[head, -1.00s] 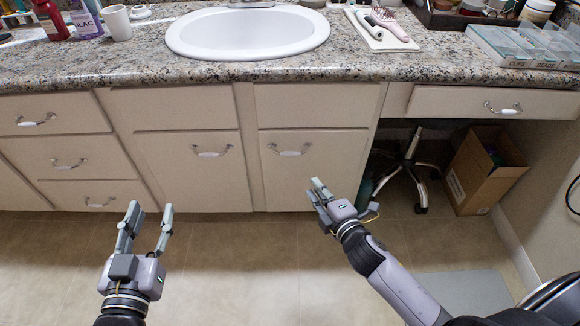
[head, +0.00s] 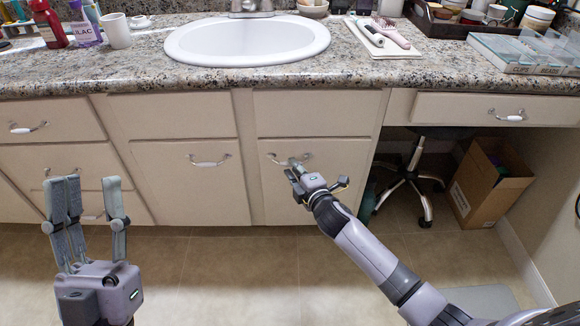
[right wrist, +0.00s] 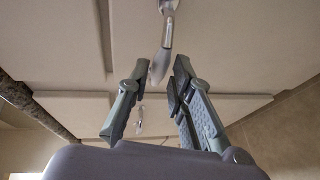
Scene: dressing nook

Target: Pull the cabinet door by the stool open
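The cabinet door by the stool (head: 285,205) is a shut beige panel below a drawer front. Its curved handle (head: 274,158) has a white grip and metal ends. My right gripper (head: 292,167) is at this handle and partly covers it. In the right wrist view the handle (right wrist: 162,55) hangs between the tips of the two parted fingers, with a gap visible on the right side; contact on the left is unclear. The stool (head: 408,185) has a metal wheeled base under the counter. My left gripper (head: 90,185) is open and empty, in front of the left cabinets.
A neighbouring door (head: 190,190) and drawers on the left are shut. The granite counter (head: 300,80) with a sink (head: 247,40) runs above. A cardboard box (head: 490,185) stands right of the stool. The tiled floor (head: 230,265) before the doors is clear.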

